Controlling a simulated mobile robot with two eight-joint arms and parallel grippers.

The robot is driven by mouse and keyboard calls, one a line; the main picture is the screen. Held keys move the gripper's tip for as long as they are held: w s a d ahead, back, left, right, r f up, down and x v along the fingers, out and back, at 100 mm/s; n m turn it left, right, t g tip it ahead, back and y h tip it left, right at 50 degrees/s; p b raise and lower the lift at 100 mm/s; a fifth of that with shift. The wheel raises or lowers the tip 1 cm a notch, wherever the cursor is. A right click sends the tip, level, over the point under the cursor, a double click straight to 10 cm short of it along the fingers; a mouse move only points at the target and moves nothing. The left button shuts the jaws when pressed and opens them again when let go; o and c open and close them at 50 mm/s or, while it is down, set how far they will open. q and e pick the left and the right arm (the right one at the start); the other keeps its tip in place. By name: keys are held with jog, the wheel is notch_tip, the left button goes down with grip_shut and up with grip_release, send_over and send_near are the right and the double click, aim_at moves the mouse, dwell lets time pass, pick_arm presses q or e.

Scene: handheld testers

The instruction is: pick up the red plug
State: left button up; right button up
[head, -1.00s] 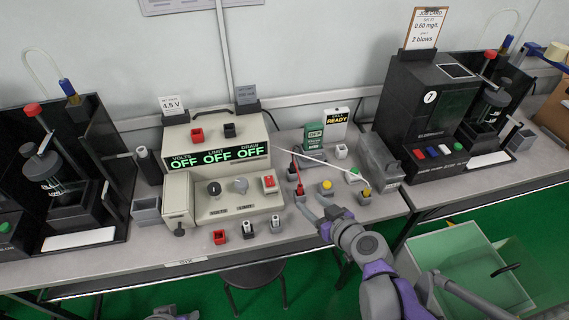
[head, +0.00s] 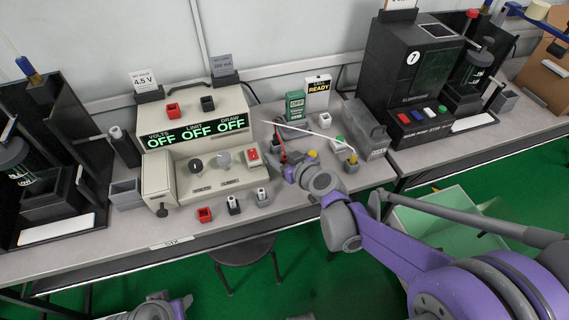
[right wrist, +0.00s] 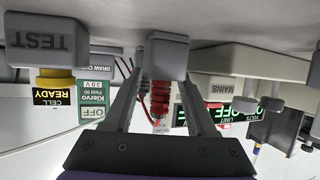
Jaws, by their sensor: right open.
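The red plug (right wrist: 160,97) has a ribbed body and stands in a grey holder block (right wrist: 167,56) in the right wrist view, which shows the scene upside down. My right gripper (right wrist: 163,78) is open, with one finger on each side of the plug and gaps visible between. In the head view, the plug (head: 283,157) shows as a thin red piece on the bench, right of the beige power supply. My right gripper (head: 291,170) is at its foot and partly hides it. My left gripper is not in view; only a bit of that arm shows at the bottom.
The beige power supply (head: 177,165) stands left of the plug. A yellow-topped button (head: 312,154), a white rod (head: 303,130), a green meter (head: 295,104) and a grey case (head: 366,128) are close on the right. Small blocks line the front edge.

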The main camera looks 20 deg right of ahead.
grip_shut()
jog(key=shift+r, duration=0.1)
dwell(0.4)
